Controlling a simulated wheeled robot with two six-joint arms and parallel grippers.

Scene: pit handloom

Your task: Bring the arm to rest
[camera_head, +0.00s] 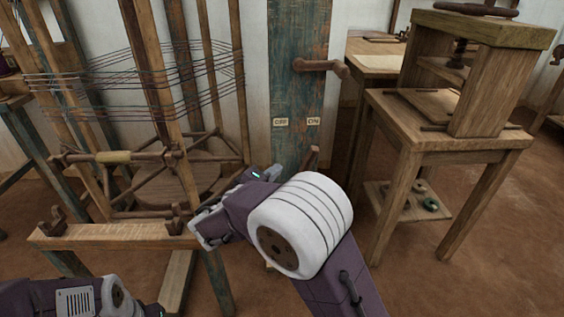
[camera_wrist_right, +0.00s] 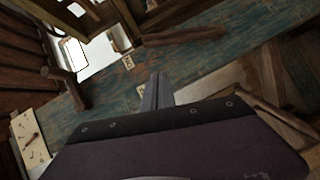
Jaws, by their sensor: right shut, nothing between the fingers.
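My right arm reaches in from the bottom of the head view. Its gripper (camera_head: 205,230) is by the right end of the wooden loom beam, and I cannot tell whether they touch. In the right wrist view the fingers (camera_wrist_right: 157,92) are together with nothing between them. A blue-green worn post (camera_head: 298,100) carries a wooden lever handle (camera_head: 322,66) above OFF and ON labels. The lever points right, apart from my gripper. My left arm shows only at the bottom left of the head view, and its fingers are not visible.
A wooden frame wound with dark threads (camera_head: 130,80) stands at the left, above a front beam (camera_head: 110,238). A wooden table (camera_head: 450,132) with a press (camera_head: 485,70) stands at the right. Bare brown floor (camera_head: 500,260) lies in front of it.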

